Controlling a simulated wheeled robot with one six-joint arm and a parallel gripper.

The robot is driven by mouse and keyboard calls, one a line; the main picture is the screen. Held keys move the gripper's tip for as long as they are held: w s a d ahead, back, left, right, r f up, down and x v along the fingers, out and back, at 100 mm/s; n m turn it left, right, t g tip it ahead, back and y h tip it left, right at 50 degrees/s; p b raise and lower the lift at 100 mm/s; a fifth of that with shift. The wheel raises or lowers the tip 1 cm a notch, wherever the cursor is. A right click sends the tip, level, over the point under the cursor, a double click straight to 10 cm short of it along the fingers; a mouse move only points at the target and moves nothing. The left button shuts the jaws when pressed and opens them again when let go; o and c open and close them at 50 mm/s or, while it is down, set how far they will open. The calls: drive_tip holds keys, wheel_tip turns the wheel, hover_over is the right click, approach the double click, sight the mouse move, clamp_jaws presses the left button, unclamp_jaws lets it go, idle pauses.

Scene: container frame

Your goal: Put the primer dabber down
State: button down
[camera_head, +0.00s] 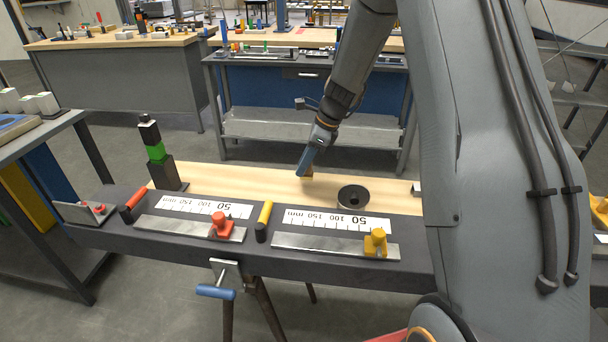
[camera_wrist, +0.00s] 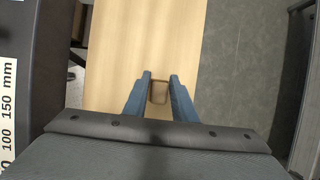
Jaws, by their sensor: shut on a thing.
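My gripper (camera_head: 303,173) points down over the pale wooden board of the bench, and its blue fingers are shut on a small tan-brown piece, which I take to be the primer dabber (camera_head: 310,173). In the wrist view, my gripper (camera_wrist: 160,78) has both fingertips on either side of the dabber (camera_wrist: 158,97), which shows as a small brown-edged rectangle. Most of the dabber is hidden by the fingers. It is at or just above the wooden board (camera_head: 245,180); I cannot tell whether it touches.
A black round disc (camera_head: 353,197) lies on the board to the right of my gripper. A stack of black and green blocks (camera_head: 157,153) stands at the left. The board between is clear.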

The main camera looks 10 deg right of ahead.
drive_tip(key=shift+f, duration=1.95)
drive_tip(key=c, duration=1.5)
unclamp_jaws()
drive_tip(key=shift+f, duration=0.1)
drive_tip(key=shift+o, duration=0.2)
drive_tip(key=b+v, duration=0.1)
drive_tip(key=v, duration=1.1)
